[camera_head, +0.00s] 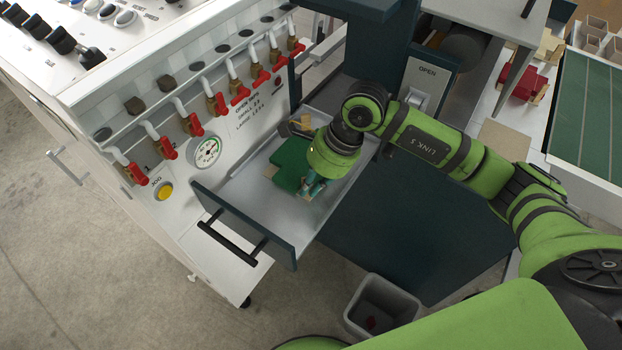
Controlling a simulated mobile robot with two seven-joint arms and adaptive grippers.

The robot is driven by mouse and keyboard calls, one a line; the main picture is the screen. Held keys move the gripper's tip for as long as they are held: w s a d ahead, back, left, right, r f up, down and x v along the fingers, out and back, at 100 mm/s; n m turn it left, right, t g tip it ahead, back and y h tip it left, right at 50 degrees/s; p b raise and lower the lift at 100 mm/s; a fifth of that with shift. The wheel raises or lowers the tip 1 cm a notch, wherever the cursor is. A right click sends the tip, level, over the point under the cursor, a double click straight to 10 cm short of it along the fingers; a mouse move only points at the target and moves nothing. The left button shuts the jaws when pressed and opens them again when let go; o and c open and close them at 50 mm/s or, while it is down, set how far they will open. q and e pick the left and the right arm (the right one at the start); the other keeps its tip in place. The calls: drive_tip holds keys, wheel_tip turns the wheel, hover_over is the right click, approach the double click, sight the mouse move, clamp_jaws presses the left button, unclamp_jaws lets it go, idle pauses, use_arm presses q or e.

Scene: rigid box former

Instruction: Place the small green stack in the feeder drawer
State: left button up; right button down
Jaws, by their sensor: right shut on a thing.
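The feeder drawer (243,226) is pulled open from the dark cabinet, with its black handle towards the lower left. The small green stack (289,161) is inside the drawer, low over or on its light floor. I cannot tell whether it touches the floor. My right gripper (311,188) points down into the drawer and is shut on the green stack at its right edge. My wrist hides part of the stack. A tan piece shows beside the fingers. My left gripper is not in view.
A white panel with red-handled valves and a gauge (207,152) stands close left of the drawer. Tan pieces (300,125) lie at the drawer's back. A grey bin (382,306) stands on the floor below. Red blocks (524,82) sit at the upper right.

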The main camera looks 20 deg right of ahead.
drive_tip(key=c, duration=1.7)
unclamp_jaws()
drive_tip(key=shift+f, duration=0.15)
drive_tip(key=shift+c, duration=0.2)
drive_tip(key=o, duration=0.4)
use_arm(q)
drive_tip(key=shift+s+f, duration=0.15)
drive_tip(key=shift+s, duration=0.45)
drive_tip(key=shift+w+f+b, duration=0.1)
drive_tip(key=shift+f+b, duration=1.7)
drive_tip(key=shift+b, duration=0.15)
use_arm(e)
drive_tip(key=shift+v, duration=6.15)
